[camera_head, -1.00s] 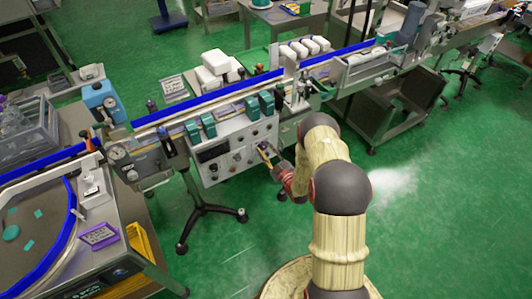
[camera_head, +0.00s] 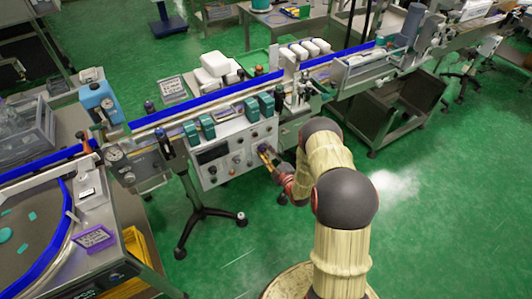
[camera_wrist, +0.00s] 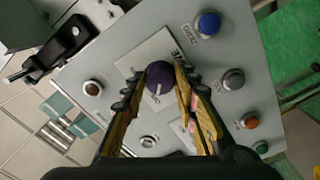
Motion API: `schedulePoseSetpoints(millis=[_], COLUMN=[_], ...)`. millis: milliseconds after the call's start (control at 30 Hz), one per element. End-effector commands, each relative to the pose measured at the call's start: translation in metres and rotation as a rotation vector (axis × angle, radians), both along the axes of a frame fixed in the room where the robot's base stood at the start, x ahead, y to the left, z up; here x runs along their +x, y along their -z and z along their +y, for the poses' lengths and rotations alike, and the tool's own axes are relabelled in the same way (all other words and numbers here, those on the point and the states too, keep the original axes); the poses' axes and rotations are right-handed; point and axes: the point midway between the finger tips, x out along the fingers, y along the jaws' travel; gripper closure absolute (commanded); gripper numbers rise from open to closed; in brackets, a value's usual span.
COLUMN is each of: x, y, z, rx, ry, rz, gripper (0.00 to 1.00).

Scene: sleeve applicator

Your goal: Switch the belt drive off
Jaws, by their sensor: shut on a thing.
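The grey control panel (camera_head: 240,140) hangs on the front of the conveyor. It also fills most of the wrist view (camera_wrist: 205,55). A dark purple rotary knob (camera_wrist: 159,76) with a white pointer mark sits on a light label plate (camera_wrist: 133,62). The pointer is toward the bottom of the wrist picture. My gripper (camera_wrist: 158,88) is shut on the knob, with one ridged finger on each side of it. In the head view, my gripper (camera_head: 265,152) reaches the right part of the panel. The label text is only partly readable.
A black clamp (camera_wrist: 66,45) stands at the panel's edge. Teal boxes (camera_head: 250,107) line the conveyor. Green floor lies open at right.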

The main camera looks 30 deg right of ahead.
Motion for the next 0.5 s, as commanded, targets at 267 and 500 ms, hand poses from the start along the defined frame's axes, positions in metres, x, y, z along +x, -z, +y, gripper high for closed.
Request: schedulePoseSetpoints(millis=[267,500], x=[0.0003,0.0001], y=[0.0002,0.0002], z=[0.0008,0.0004], rx=[0.000,0.000], ry=[-0.002,-0.001], rz=[0.000,0.000], gripper=[0.66,0.52])
